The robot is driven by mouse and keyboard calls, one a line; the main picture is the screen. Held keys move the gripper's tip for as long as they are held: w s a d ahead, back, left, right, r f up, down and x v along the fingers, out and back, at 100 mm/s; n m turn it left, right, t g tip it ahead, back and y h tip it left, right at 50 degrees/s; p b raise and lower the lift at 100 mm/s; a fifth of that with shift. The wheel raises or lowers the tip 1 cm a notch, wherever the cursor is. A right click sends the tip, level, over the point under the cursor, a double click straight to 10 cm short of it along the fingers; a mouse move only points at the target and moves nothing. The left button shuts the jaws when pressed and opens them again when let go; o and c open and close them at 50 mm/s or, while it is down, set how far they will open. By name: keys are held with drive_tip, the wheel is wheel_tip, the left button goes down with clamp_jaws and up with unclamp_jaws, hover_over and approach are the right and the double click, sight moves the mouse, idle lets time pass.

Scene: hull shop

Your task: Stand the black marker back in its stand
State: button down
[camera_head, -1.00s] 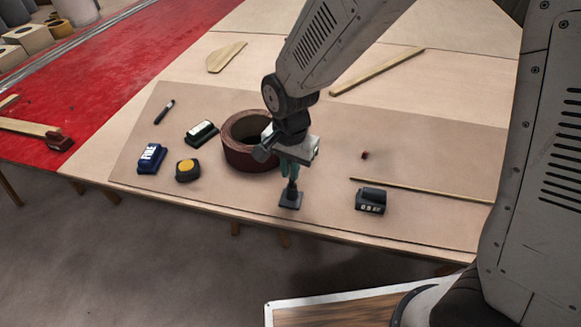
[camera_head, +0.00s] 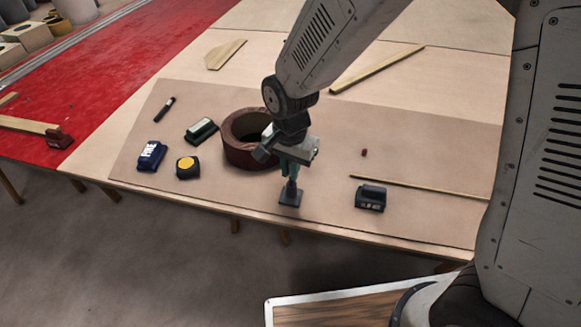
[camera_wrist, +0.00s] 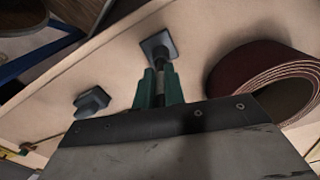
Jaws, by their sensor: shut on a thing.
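My gripper (camera_head: 289,170) is near the table's front edge, with its green fingers (camera_wrist: 159,88) pointing down, shut on a dark upright cylinder, apparently the black marker (camera_wrist: 159,71). Directly below is the small dark square-based stand (camera_head: 290,199), which also shows in the wrist view (camera_wrist: 152,42). The marker's lower end lines up with the middle of the stand. I cannot tell whether it is seated in it or just above it. The fingers hide the marker's upper part. Another dark pen-like thing (camera_head: 165,107) lies at the back left of the board.
A large brown-red roll (camera_head: 238,155) stands close behind and left of my gripper. A dark block (camera_head: 370,198) and a thin wooden strip (camera_head: 420,187) lie right.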

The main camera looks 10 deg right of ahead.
drive_tip(key=shift+f, duration=0.15)
drive_tip(key=c, duration=1.4)
unclamp_jaws()
wheel_tip(320, 180, up, 8)
drive_tip(key=shift+f, duration=0.1)
